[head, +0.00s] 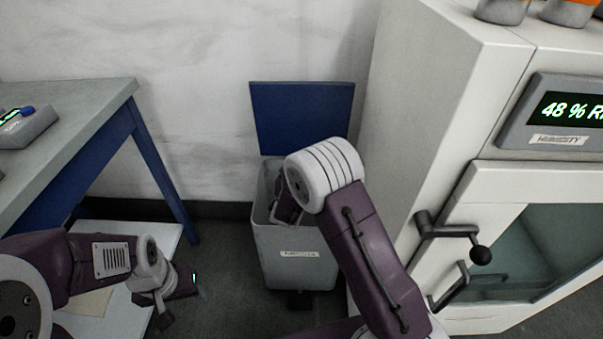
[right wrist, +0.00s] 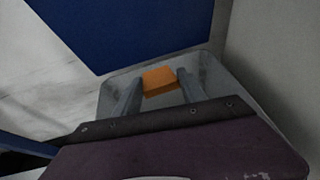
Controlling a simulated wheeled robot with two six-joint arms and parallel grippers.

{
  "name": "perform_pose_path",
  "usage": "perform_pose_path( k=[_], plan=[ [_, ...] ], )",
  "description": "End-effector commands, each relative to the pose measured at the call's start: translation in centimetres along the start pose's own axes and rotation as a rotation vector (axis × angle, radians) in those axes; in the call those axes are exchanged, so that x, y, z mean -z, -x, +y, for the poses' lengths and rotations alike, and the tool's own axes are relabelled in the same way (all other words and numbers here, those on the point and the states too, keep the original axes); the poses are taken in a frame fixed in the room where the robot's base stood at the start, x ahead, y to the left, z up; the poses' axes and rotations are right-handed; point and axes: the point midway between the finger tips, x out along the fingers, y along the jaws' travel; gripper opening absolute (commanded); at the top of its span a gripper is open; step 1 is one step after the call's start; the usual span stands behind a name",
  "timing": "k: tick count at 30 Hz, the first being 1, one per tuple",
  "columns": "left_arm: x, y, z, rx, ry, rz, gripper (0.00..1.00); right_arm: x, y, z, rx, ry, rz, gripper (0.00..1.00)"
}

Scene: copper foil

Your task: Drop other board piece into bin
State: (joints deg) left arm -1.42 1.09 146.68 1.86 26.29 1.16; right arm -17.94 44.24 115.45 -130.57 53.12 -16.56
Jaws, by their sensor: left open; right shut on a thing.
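The grey bin (head: 270,258) stands on the floor against the wall, with its blue lid (head: 302,115) swung up. My right arm reaches over the bin and its gripper (head: 283,212) is at the bin's opening, partly hidden by my wrist. In the right wrist view my right gripper (right wrist: 158,90) is shut on an orange board piece (right wrist: 160,78), held between the fingertips, with the bin's rim (right wrist: 105,92) around them. My left gripper (head: 182,305) is open and low at the left, away from the bin. The bin's inside is mostly hidden.
A white cabinet (head: 415,130) with a humidity display (head: 568,112) and dark handles (head: 450,230) stands close on the right. A blue-legged table (head: 75,110) is on the left. A low white surface (head: 150,236) lies near my left arm.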

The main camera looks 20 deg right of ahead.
Motion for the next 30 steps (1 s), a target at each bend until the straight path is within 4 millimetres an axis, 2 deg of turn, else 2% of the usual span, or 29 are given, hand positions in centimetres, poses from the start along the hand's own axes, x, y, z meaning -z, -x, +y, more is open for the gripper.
perform_pose_path(
  k=[1,3,14,24,30],
  plan=[
    [0.0,0.0,0.0,0.000,0.000,0.000,0.58,-0.1,0.0,0.0,0.000,0.000,0.000,0.54],
    [0.0,0.0,0.0,0.000,0.000,0.000,0.58,-0.1,0.0,0.0,0.000,0.000,0.000,0.73],
    [0.0,0.3,0.0,0.000,0.000,0.000,0.58,-0.1,0.5,0.1,-0.001,0.001,0.001,0.74],
    [0.3,2.8,0.1,0.000,0.000,0.000,0.58,-0.3,7.5,0.1,-0.004,0.004,0.001,0.74],
    [0.3,3.1,0.1,0.000,0.000,0.000,0.58,-0.1,9.1,0.0,-0.001,0.001,0.000,0.74]
  ],
)
